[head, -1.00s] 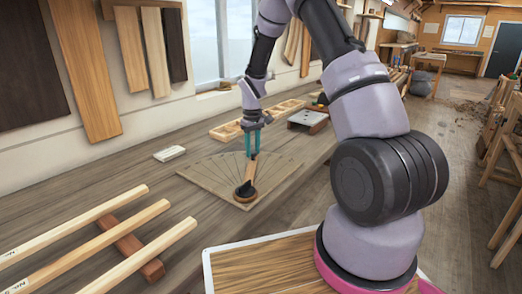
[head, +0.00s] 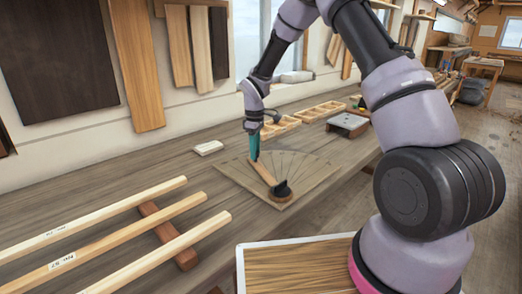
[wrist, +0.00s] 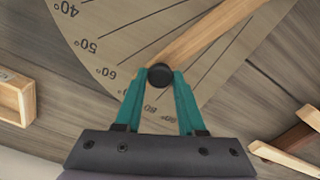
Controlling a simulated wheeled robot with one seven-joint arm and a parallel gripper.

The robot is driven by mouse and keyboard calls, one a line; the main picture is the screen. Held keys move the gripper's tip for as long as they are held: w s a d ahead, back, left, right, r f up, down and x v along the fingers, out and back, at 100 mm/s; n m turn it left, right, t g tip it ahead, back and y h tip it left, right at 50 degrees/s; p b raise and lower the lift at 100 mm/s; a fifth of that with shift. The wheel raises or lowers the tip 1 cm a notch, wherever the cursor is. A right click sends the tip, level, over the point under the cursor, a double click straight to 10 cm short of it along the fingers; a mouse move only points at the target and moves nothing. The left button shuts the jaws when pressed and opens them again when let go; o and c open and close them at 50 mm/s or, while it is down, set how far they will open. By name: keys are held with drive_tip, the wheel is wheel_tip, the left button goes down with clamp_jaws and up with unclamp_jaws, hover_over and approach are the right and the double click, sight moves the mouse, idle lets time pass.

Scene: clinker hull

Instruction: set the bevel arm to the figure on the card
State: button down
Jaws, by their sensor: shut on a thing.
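The bevel arm (head: 265,173) is a wooden strip on a tan fan-marked board (head: 310,174), with a dark round pivot (head: 281,190) at its near end. My gripper (head: 254,157) is at the arm's far end. In the wrist view its teal fingers (wrist: 160,82) are shut on a black knob (wrist: 160,75) on the bevel arm (wrist: 210,36). The knob end lies just past the 60° mark, among degree figures. No card with a readable figure shows.
Wooden trays (head: 280,127) and a grey-topped block (head: 348,124) stand further back. Long labelled strips (head: 130,238) rest on a brown bearer (head: 167,236) at the front left.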

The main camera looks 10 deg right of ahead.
drive_tip(key=shift+a, duration=0.15)
drive_tip(key=c, duration=0.5)
unclamp_jaws()
drive_tip(key=shift+r, duration=0.1)
wheel_tip(320, 180, up, 11)
